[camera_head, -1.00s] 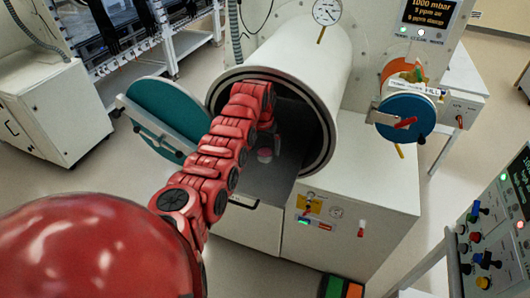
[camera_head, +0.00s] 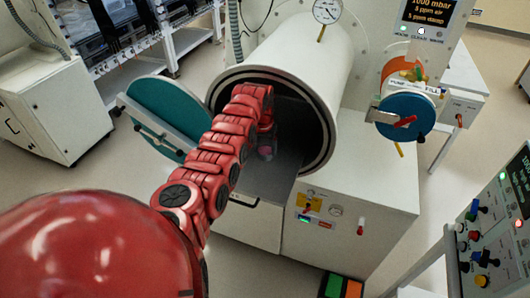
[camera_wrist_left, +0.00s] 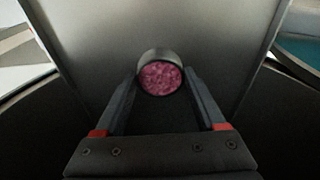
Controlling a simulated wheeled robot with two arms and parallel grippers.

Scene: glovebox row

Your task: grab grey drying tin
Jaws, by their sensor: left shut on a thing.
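The grey drying tin (camera_wrist_left: 160,74) is a small round grey tin with pink granules showing at its open top. In the left wrist view it sits between the two dark fingers of my left gripper (camera_wrist_left: 161,88), which is shut on it. In the head view my left arm reaches into the antechamber. There the gripper (camera_head: 266,142) is small and dark, and the tin (camera_head: 265,153) shows as a pinkish spot over the grey tray (camera_head: 285,150). I cannot tell whether the tin touches the tray. My right gripper is not in view.
A button panel (camera_head: 495,225) stands at far right. A white cabinet (camera_head: 55,110) is at left.

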